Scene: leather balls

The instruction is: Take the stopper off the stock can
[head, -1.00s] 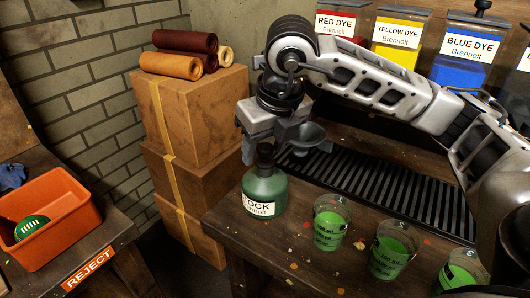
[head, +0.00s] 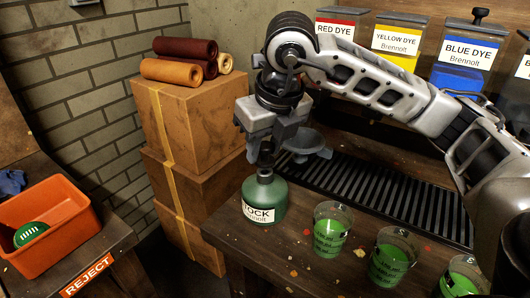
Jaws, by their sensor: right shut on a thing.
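The green stock can (head: 265,203) stands upright on the wooden bench near its left end, its white label facing me. My right gripper (head: 265,154) is directly above the can, pointing down. It is shut on the dark stopper (head: 265,158), which is mostly hidden between the fingers. The stopper is right over the can's neck; I cannot tell whether it still sits in the neck or is slightly clear of it. My left gripper is not in view.
Several cups of green liquid (head: 331,230) stand to the right of the can. A black slatted grate (head: 380,195) lies behind them. Dye bins (head: 466,62) line the back. Stacked boxes (head: 190,120) stand left, and an orange reject bin (head: 62,235) is at far left.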

